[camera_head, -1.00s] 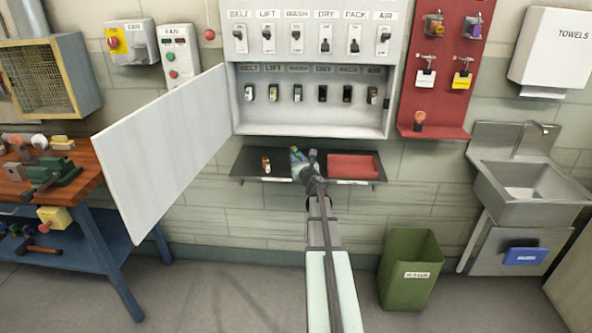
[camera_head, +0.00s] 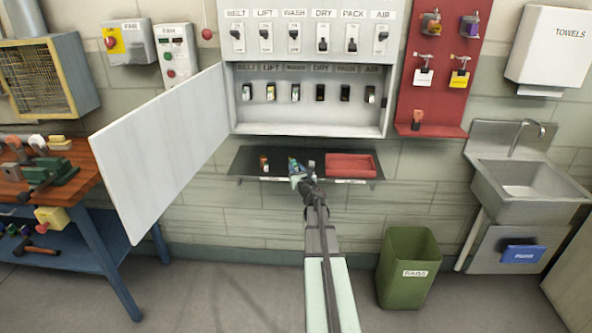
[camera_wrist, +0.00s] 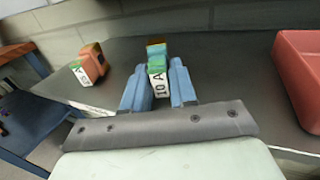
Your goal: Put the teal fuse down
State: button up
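The teal fuse (camera_wrist: 157,68) stands between the two blue fingers of my gripper (camera_wrist: 160,85) in the wrist view, its white "10 A" label facing the camera. Both fingers appear to be against its sides. In the head view my gripper (camera_head: 301,178) is over the middle of the dark shelf (camera_head: 225,160) below the open cabinet. The fuse is small there and partly hidden by the gripper. Whether its base touches the shelf I cannot tell.
An orange fuse (camera_wrist: 92,63) stands on the shelf to the left. A red tray (camera_head: 350,166) lies on the shelf to the right. Dark shelf surface is clear on both sides of my gripper. The open white cabinet door (camera_head: 160,150) juts out at the left.

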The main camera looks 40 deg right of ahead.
jog(key=o, duration=0.4)
jog(key=shift+r, duration=0.15)
